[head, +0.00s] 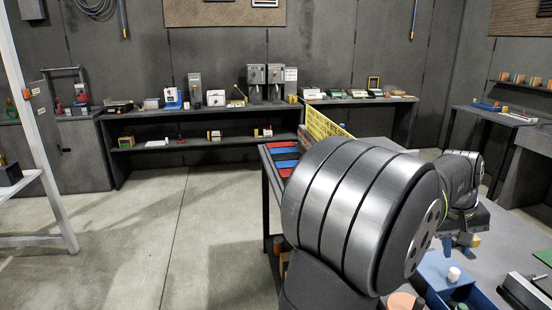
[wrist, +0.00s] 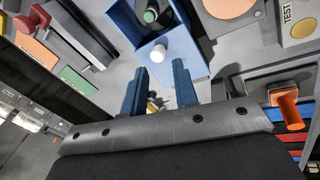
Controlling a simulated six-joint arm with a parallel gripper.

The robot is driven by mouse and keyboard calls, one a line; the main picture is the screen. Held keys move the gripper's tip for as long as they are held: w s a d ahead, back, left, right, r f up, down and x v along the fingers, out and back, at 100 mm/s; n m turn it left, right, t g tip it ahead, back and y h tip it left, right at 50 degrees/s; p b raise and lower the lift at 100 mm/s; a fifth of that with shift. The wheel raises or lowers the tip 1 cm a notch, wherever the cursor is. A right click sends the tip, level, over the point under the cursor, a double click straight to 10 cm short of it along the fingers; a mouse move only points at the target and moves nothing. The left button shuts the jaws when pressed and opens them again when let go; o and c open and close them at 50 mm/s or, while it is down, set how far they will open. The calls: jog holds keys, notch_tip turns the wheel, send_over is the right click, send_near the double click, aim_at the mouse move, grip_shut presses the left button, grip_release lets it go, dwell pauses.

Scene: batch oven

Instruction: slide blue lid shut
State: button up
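The blue lid (head: 434,269) lies on a blue box (head: 468,295) and carries a white knob (head: 454,274). Part of the box is uncovered, and a green-topped piece (wrist: 150,15) shows inside the opening in the wrist view. The lid (wrist: 192,52) and knob (wrist: 158,52) also show there. My gripper (wrist: 161,70) is open, with its two dark blue fingers apart and nothing held between them. The knob shows just beyond the fingertips, roughly in line with the gap. In the head view my gripper (head: 460,242) is behind the box and partly hidden by my arm.
An orange knob (wrist: 288,108) on a dark fixture stands right of my fingers in the wrist view. A round yellow button marked TEST (wrist: 302,28) is at upper right. A dark rail fixture (head: 525,292) stands right of the box. A yellow mesh panel (head: 326,128) stands at the table's far side.

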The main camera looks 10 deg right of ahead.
grip_shut()
jog(key=w+a+f+m+g+h, duration=0.1)
jog(key=w+m+g, duration=0.1)
jog(key=w+m, duration=0.45)
jog(key=w+a+f+m+g+h, duration=0.1)
jog(key=w+f+m+g+h, duration=0.1)
jog(key=w+m, duration=0.45)
send_near(436, 273)
jog(key=shift+n, duration=0.4)
jog(key=d+f, duration=0.1)
jog(key=d, duration=0.1)
jog(key=d+f, duration=0.2)
jog(key=shift+w+f, duration=0.25)
jog(key=shift+f, duration=0.05)
jog(key=s, duration=0.2)
jog(key=shift+s+d+r, duration=0.1)
jog(key=shift+s+d, duration=0.15)
jog(key=shift+d, duration=0.15)
jog(key=shift+s+d, duration=0.2)
jog(key=shift+s, duration=0.45)
